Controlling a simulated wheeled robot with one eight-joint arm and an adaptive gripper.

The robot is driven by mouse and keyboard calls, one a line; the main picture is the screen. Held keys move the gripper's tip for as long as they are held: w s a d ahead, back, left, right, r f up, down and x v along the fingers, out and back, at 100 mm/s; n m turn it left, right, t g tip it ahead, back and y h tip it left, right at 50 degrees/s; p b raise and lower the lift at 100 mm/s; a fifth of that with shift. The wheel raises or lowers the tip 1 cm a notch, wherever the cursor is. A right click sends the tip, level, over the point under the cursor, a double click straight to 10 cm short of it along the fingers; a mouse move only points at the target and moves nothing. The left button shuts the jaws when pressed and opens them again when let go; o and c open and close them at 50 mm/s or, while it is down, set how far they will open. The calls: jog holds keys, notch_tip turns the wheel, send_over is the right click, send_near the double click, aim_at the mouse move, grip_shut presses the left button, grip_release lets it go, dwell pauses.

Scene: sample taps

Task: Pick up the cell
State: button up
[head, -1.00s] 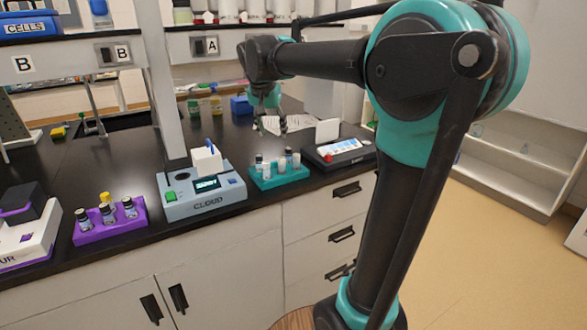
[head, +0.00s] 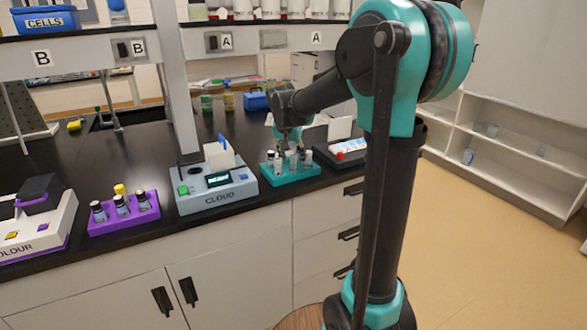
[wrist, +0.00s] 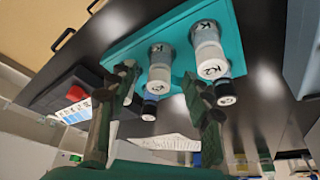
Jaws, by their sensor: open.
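A teal rack (head: 291,179) stands on the black bench and holds several small vials. In the wrist view the rack (wrist: 130,48) shows a white-capped vial (wrist: 160,68) and a second one marked K2 (wrist: 208,55), plus black-capped vials (wrist: 150,108) (wrist: 225,92). No vial is plainly marked as the cell, so I cannot tell which it is. A blue box marked CELLS (head: 45,21) sits on the upper shelf. My gripper (wrist: 158,85) is open, its fingers on either side of the white-capped vial in the picture; contact cannot be told. In the head view my gripper (head: 289,143) is over the rack.
The CLOUD instrument (head: 213,192) stands left of the rack. A purple rack with vials (head: 124,222) and a COLOUR instrument (head: 30,238) are further left. A dark device (head: 347,152) with a white panel stands close on the right. A shelf post (head: 172,75) rises behind the CLOUD instrument.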

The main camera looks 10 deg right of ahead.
jog(key=shift+x, duration=1.25)
jog(key=c, duration=1)
notch_tip(320, 180, up, 25)
jog(key=shift+r, duration=2.45)
jog(key=shift+f, duration=2.45)
